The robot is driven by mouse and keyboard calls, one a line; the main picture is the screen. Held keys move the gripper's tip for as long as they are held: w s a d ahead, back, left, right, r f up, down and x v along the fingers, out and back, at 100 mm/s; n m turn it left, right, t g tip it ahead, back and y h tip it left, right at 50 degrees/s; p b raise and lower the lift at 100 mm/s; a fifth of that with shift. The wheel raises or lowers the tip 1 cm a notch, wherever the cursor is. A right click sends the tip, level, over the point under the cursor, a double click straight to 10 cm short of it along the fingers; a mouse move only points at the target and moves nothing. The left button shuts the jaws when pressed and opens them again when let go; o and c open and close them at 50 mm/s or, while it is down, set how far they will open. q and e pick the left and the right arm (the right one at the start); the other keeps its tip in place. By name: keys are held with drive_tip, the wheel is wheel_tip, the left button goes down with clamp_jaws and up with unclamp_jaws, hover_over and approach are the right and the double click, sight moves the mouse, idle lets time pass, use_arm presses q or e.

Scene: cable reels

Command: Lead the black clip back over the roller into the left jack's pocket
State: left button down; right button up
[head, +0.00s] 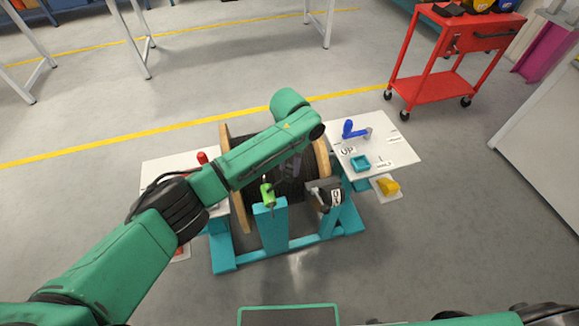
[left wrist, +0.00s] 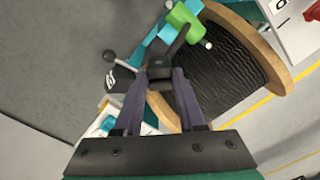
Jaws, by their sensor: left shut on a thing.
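My left gripper (head: 320,192) reaches across the reel to its right front side in the head view. In the left wrist view, its two fingers (left wrist: 160,80) are shut on the black clip (left wrist: 161,67). A dark strip runs from the clip up towards the green roller (left wrist: 183,22), apart from the fingers. The roller (head: 267,195) sits on a teal post in front of the reel. The reel (head: 321,160) has wooden flanges and black cable, partly hidden by my arm. Teal jack frames (head: 222,245) stand at its sides. I cannot make out the left jack's pocket. My right gripper is not in view.
A white panel (head: 400,150) at right holds a blue crank (head: 350,130) and a teal tray (head: 360,163). A yellow block (head: 388,187) is beside it. A red-handled part (head: 202,158) is at left. A red cart (head: 440,85) stands behind; floor in front is clear.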

use_arm(q)
drive_tip(key=shift+w+d+r, duration=0.1)
drive_tip(key=shift+w+d, duration=0.05)
drive_tip(key=shift+d, duration=0.05)
drive_tip(key=shift+a+r+p, duration=0.1)
drive_tip(key=shift+a+p, duration=0.1)
drive_tip(key=shift+p, duration=0.15)
drive_tip(key=s+a+p, duration=0.3)
drive_tip(key=a+p, duration=0.2)
drive_tip(key=a, duration=0.9)
drive_tip(key=shift+s, duration=0.35)
drive_tip(key=shift+a, duration=0.1)
